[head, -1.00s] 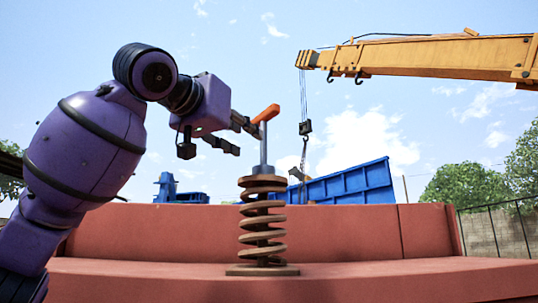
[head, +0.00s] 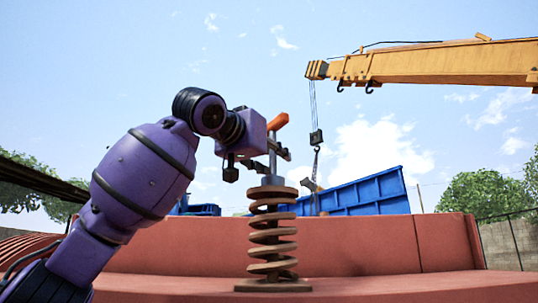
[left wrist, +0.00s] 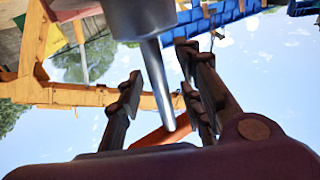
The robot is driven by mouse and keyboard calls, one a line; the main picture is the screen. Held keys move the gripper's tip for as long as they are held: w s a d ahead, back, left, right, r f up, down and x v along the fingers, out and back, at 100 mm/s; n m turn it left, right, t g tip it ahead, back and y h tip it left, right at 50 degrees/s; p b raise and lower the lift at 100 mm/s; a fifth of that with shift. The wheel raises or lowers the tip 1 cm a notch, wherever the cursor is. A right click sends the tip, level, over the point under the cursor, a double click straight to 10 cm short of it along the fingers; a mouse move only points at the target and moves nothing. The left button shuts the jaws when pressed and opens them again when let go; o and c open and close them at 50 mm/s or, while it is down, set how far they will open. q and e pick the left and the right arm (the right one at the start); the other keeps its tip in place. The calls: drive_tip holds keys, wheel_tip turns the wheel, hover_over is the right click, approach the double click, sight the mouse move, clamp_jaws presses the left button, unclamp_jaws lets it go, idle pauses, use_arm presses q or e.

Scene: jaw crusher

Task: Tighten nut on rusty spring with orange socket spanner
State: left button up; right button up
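The rusty spring (head: 268,240) stands upright on a red ledge. The orange socket spanner (head: 279,123) stands upright on top of it, with a grey shaft and an orange handle. In the left wrist view its metal shaft (left wrist: 158,85) runs down to the orange handle (left wrist: 165,134). The nut cannot be made out; the spanner's lower end covers the spring's top. My left gripper (head: 281,147) is at the shaft below the handle. Its fingers (left wrist: 158,72) are spread, one on each side of the shaft, with gaps showing. My right gripper is in neither view.
The red ledge (head: 370,288) and a red wall (head: 345,247) lie around and behind the spring. A blue container (head: 365,196) and a yellow crane boom (head: 430,65) are in the background. The air right of the spanner is clear.

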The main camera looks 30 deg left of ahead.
use_arm(q)
drive_tip(key=shift+w+f, duration=0.1)
drive_tip(key=shift+w, duration=0.1)
drive_tip(key=shift+c, duration=1.2)
clamp_jaws()
drive_tip(key=shift+n+y, duration=0.4)
drive_tip(key=shift+y, duration=0.2)
drive_tip(key=shift+r, duration=1.35)
drive_tip(key=shift+s, duration=0.1)
drive_tip(key=shift+s+r, duration=0.2)
drive_tip(key=shift+s, duration=0.15)
drive_tip(key=shift+w+f, duration=0.15)
drive_tip(key=shift+w, duration=0.3)
drive_tip(key=shift+s, duration=0.15)
